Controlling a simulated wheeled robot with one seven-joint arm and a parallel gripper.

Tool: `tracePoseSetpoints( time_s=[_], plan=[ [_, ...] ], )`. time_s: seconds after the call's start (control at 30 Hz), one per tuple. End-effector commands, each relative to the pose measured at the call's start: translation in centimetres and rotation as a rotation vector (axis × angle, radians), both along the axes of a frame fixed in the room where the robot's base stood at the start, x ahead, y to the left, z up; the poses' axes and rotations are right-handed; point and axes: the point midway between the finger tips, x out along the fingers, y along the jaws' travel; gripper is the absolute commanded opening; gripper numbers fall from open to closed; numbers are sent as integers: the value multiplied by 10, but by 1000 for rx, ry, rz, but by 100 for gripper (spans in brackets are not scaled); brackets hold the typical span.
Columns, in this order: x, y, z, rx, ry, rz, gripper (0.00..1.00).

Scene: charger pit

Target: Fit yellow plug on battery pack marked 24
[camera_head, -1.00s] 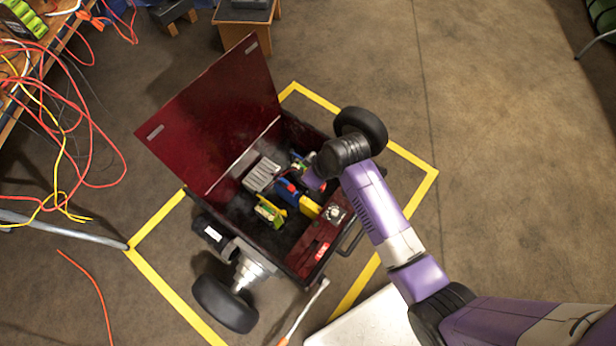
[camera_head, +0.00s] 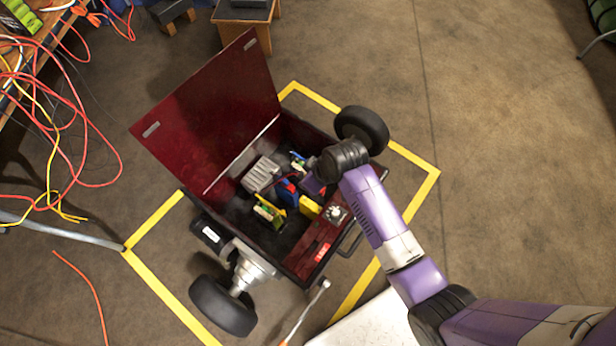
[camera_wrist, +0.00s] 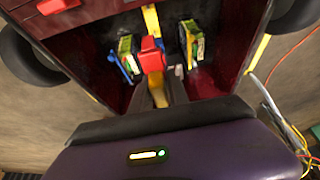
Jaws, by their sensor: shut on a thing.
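My gripper (camera_wrist: 162,92) is low over the open dark red box and shut on a yellow piece (camera_wrist: 158,92), taken to be the yellow plug. The fingers hide part of it. A red block (camera_wrist: 152,55) is just beyond the fingertips; whether they touch is unclear. Two green-and-yellow battery packs stand in the box, one on the left (camera_wrist: 127,48) and one on the right (camera_wrist: 190,42) in the wrist view. The latter also shows in the head view (camera_head: 268,212). I cannot read the number 24 on either. My arm partly hides the other pack.
The box's lid (camera_head: 210,110) stands open. A grey finned block (camera_head: 262,174), a yellow block (camera_head: 310,207) and a red panel (camera_head: 318,252) are inside the box. Wheels (camera_head: 222,305) flank it. Open floor (camera_head: 520,140) lies to the right; loose cables (camera_head: 70,140) hang at left.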

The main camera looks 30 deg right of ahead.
Motion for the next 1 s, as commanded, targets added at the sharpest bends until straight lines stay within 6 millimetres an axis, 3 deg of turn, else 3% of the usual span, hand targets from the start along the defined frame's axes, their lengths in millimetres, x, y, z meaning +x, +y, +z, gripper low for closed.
tracePoseSetpoints(
  time_s=[1.0],
  plan=[
    [0,0,-76,1,-1,-1,0]
  ],
)
